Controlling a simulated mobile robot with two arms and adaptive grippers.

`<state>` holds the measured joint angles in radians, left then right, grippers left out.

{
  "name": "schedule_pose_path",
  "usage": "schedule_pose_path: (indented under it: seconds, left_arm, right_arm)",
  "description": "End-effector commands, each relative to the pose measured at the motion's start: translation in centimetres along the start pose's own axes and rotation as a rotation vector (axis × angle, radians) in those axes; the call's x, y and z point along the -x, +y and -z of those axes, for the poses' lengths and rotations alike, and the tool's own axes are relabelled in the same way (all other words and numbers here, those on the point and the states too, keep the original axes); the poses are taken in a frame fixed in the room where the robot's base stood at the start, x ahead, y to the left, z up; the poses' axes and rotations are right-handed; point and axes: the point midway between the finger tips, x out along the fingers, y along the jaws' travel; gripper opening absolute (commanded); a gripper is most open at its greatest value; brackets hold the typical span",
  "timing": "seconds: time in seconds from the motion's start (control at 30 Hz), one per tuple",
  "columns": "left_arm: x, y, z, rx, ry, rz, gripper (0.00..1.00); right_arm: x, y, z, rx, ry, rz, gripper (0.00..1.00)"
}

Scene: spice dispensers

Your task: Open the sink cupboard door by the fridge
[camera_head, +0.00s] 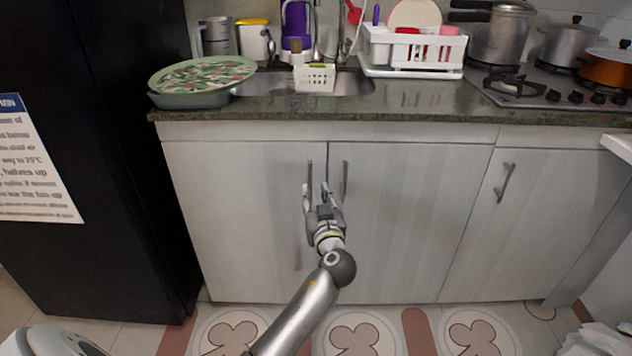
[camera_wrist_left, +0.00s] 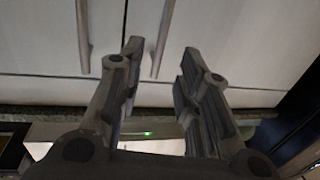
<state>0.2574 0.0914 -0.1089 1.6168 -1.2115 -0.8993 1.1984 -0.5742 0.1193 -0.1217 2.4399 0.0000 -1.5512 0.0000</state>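The sink cupboard has two pale doors. The door by the fridge (camera_head: 235,215) is shut and has a vertical grey handle (camera_head: 310,176) near its right edge. My left gripper (camera_head: 316,190) is open in front of this handle, fingers pointing at the doors. In the left wrist view, which looks upside down, the fridge-side handle (camera_wrist_left: 162,38) appears between the open fingers (camera_wrist_left: 160,58). I cannot tell how deep it sits between them. The other door's handle (camera_head: 345,178) is just outside the fingers; it also shows in the wrist view (camera_wrist_left: 83,35). My right gripper is out of view.
The black fridge (camera_head: 95,160) stands left of the cupboard. A dark green counter (camera_head: 420,100) overhangs the doors, with a tray (camera_head: 200,80), sink and dish rack (camera_head: 415,50). Another shut door (camera_head: 530,220) is at right. The tiled floor before the fridge-side door looks clear.

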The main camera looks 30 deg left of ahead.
Motion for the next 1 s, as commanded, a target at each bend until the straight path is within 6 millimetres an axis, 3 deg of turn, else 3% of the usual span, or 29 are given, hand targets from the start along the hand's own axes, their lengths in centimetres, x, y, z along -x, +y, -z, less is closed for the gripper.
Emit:
schedule_pose_path:
  seconds: [0.2, 0.43, 0.9, 1.0]
  left_arm:
    - [-4.4, 0.0, 0.0, -0.002, 0.001, 0.001, 0.32]
    - [-7.5, 0.0, 0.0, -0.002, 0.0, 0.0, 0.32]
    - [-8.6, 0.0, -0.1, -0.002, -0.002, -0.001, 0.32]
    - [-8.6, 0.0, -0.1, -0.002, -0.002, -0.001, 0.19]
  right_arm:
    - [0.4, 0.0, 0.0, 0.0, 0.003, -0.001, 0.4]
    - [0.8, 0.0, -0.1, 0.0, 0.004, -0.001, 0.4]
    - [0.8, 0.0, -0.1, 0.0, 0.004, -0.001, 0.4]
    - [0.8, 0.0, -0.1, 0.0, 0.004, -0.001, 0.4]
